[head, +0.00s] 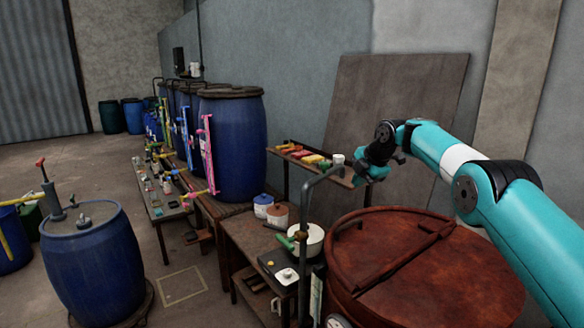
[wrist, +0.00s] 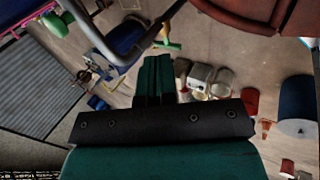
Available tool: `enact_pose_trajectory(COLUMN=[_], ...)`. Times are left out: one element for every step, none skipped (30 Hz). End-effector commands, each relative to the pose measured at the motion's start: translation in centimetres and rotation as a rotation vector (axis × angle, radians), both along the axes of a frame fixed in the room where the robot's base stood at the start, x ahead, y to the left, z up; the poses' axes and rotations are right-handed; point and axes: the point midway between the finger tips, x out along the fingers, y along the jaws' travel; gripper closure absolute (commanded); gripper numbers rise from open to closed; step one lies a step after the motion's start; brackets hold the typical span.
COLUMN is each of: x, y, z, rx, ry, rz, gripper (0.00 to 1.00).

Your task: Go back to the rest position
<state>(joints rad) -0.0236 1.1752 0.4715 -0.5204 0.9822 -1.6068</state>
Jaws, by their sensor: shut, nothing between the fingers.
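My teal arm reaches in from the right in the head view. My gripper (head: 370,174) hangs above the left rim of the red-brown vat (head: 350,262), close to the right end of a small wall shelf (head: 308,163). In the wrist view, my gripper's fingers (wrist: 155,68) lie together, shut with nothing held. A bent grey pipe (head: 309,205) rises just left of and below the gripper in the head view. It also crosses the upper left of the wrist view (wrist: 92,30).
A low bench (head: 243,238) holds pots and a white pan (head: 309,239). Blue barrels (head: 233,140) stand along the wall, and another blue drum (head: 92,262) stands at the front left. A brown board (head: 425,100) leans on the wall behind my arm.

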Motion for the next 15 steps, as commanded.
enact_pose_trajectory(x=[-0.2,-0.4,-0.6,-0.7,-0.9,-1.2,-1.4,-1.6,-1.9,-2.2,-2.6,-3.1,-3.6,-4.1,-4.8], y=[0.6,1.0,1.5,1.8,2.1,2.3,2.5,2.7,2.9,3.0,3.2,3.4,3.6,3.9,4.1], z=[-0.2,-0.1,-0.1,0.0,0.1,0.3,0.4,0.6,0.8,0.9,1.1,1.3,1.4,1.6,1.9], rx=[0.007,0.012,0.018,0.024,0.028,0.036,0.042,0.049,0.058,0.066,0.074,0.085,0.094,0.104,0.118], ry=[0.011,0.016,0.025,0.031,0.038,0.046,0.053,0.061,0.070,0.081,0.091,0.105,0.118,0.130,0.147], rz=[-0.006,-0.010,-0.016,-0.023,-0.030,-0.041,-0.050,-0.062,-0.078,-0.091,-0.106,-0.126,-0.143,-0.161,-0.186], gripper=[1.00,1.00,1.00,1.00,1.00,1.00,1.00,1.00,1.00,1.00,1.00,1.00,1.00,1.00,1.00])
